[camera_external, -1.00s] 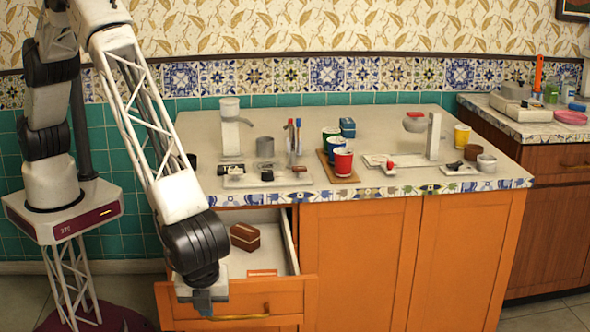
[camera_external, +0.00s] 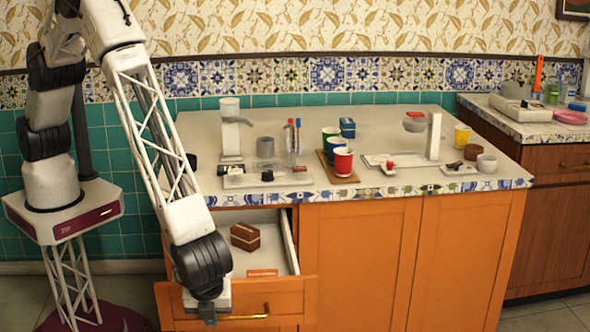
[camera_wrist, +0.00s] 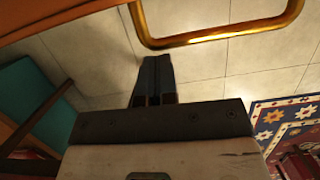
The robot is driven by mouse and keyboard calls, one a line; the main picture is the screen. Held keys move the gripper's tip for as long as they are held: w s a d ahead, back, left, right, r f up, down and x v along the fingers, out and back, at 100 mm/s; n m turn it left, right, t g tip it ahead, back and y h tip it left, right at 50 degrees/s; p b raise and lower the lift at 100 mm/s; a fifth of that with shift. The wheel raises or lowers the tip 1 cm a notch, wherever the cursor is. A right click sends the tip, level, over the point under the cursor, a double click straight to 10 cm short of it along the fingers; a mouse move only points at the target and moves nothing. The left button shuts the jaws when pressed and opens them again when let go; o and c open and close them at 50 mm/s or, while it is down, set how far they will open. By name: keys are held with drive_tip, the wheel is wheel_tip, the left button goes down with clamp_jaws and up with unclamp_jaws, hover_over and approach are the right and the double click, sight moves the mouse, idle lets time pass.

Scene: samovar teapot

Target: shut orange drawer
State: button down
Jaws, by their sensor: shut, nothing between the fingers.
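The orange drawer (camera_external: 288,297) is pulled out of the orange cabinet at the left of the counter. Its front carries a brass handle (camera_external: 247,317), which also shows as a gold bar across the top of the wrist view (camera_wrist: 215,36). My gripper (camera_external: 208,315) points down at the left part of the drawer front, left of the handle. In the wrist view my gripper (camera_wrist: 154,75) has its dark fingers together with nothing between them, below and left of the handle. I cannot tell whether it touches the drawer front.
Inside the drawer are a brown box (camera_external: 245,237) and a small orange item (camera_external: 262,273). The countertop (camera_external: 300,115) above holds cups, a tray and devices. A patterned rug (camera_wrist: 285,118) lies on the tiled floor at the right of the wrist view.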

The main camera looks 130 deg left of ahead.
drive_tip(key=shift+a, duration=0.1)
drive_tip(key=s+a, duration=2.2)
drive_tip(key=s, duration=0.1)
drive_tip(key=shift+a+f, duration=0.1)
drive_tip(key=shift+a, duration=0.25)
drive_tip(key=shift+d, duration=0.1)
drive_tip(key=shift+w+d, duration=0.35)
drive_tip(key=shift+w, duration=0.05)
drive_tip(key=shift+w+d+r, duration=0.35)
drive_tip(key=shift+w+d, duration=0.2)
drive_tip(key=shift+w+d+r, duration=0.35)
drive_tip(key=shift+w+d, duration=0.15)
drive_tip(key=shift+d, duration=0.05)
drive_tip(key=v, duration=1)
drive_tip(key=shift+a, duration=0.2)
